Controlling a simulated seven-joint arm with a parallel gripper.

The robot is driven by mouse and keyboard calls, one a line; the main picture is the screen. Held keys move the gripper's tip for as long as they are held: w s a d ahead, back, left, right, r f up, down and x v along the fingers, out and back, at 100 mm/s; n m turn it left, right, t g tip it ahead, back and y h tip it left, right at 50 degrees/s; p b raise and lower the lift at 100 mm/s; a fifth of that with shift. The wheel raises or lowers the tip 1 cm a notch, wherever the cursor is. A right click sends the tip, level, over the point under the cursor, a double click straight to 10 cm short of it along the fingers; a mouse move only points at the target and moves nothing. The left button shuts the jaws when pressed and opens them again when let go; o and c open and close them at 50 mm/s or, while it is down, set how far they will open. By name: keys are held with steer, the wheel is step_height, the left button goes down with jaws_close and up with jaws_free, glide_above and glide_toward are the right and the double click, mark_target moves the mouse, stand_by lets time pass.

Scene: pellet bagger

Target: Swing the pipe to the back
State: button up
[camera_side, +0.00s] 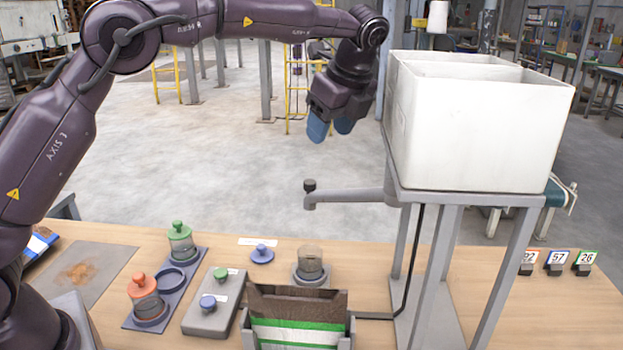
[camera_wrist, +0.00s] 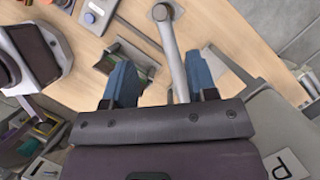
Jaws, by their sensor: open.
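The grey pipe (camera_side: 350,197) sticks out level to the left from the hopper stand, with a dark knob (camera_side: 310,185) on top of its free end. In the wrist view, the pipe (camera_wrist: 172,52) runs between my two fingers, with its round end at the top. My gripper (camera_side: 331,128) is open and empty, its blue fingers pointing down. It hangs above the pipe and is apart from it. In the wrist view, my gripper (camera_wrist: 160,68) shows its fingers spread on either side of the pipe.
A white hopper (camera_side: 480,130) on a grey stand (camera_side: 440,270) stands close right of my gripper. On the table below are a clear jar (camera_side: 311,260), a brown and green bag (camera_side: 298,318), a button box (camera_side: 215,305) and stoppered jars (camera_side: 181,243). Air left of the pipe is free.

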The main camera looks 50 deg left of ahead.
mark_target(310, 182)
steer(key=x, duration=1.3)
jaws_close()
